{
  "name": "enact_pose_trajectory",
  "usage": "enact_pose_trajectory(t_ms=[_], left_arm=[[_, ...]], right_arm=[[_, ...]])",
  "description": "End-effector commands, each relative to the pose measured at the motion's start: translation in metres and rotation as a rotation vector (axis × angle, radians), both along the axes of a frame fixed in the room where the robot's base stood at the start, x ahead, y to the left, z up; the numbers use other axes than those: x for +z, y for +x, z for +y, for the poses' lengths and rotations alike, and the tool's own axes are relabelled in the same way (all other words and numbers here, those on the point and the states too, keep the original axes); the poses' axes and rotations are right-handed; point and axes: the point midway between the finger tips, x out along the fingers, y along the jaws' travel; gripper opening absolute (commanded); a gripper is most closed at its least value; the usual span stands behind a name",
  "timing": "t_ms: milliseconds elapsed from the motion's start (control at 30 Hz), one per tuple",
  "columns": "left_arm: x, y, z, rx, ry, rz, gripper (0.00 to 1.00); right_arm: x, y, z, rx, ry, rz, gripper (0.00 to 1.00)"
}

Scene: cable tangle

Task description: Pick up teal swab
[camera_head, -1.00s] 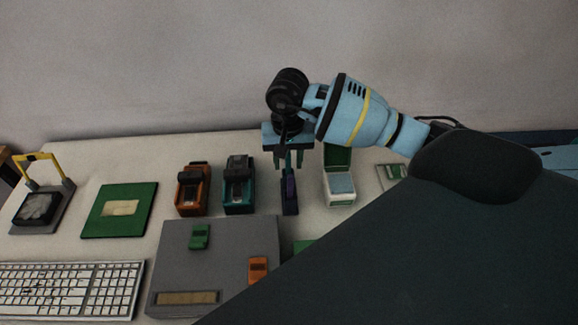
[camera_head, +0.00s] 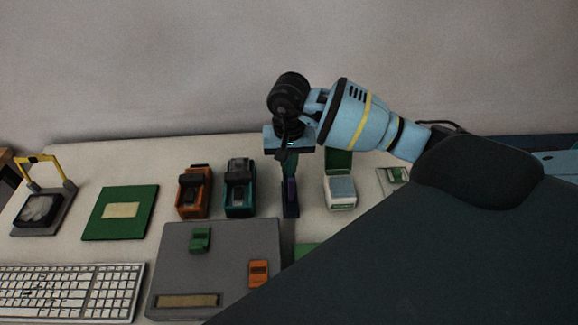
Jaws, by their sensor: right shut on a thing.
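My right gripper (camera_head: 289,172) points straight down at the back middle of the table. Its fingers are shut on a slim upright teal piece, which I take to be the teal swab (camera_head: 290,163); the fingers and gripper body hide most of it. Just below the fingertips is a small dark stand (camera_head: 291,211) with a purple part (camera_head: 291,190). I cannot tell whether the teal piece still touches the stand. My left gripper is not in view.
An orange device (camera_head: 193,192) and a teal device (camera_head: 240,188) stand left of the gripper. An open green-lidded white box (camera_head: 341,200) is to the right. My right arm covers the front right.

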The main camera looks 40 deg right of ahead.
Motion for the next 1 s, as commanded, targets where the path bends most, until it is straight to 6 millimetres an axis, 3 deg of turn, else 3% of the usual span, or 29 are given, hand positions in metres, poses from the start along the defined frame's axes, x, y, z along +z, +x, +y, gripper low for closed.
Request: enact_pose_trajectory(t_ms=[500, 700, 1000], left_arm=[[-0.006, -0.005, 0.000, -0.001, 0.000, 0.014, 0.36], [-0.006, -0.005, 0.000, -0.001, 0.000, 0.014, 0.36], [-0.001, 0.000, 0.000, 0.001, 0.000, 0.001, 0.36]], right_arm=[[0.084, 0.001, 0.000, 0.000, 0.001, -0.003, 0.00], [0.095, 0.000, 0.000, 0.000, 0.000, 0.000, 0.00], [0.097, -0.003, 0.000, 0.001, 0.019, -0.022, 0.00]])
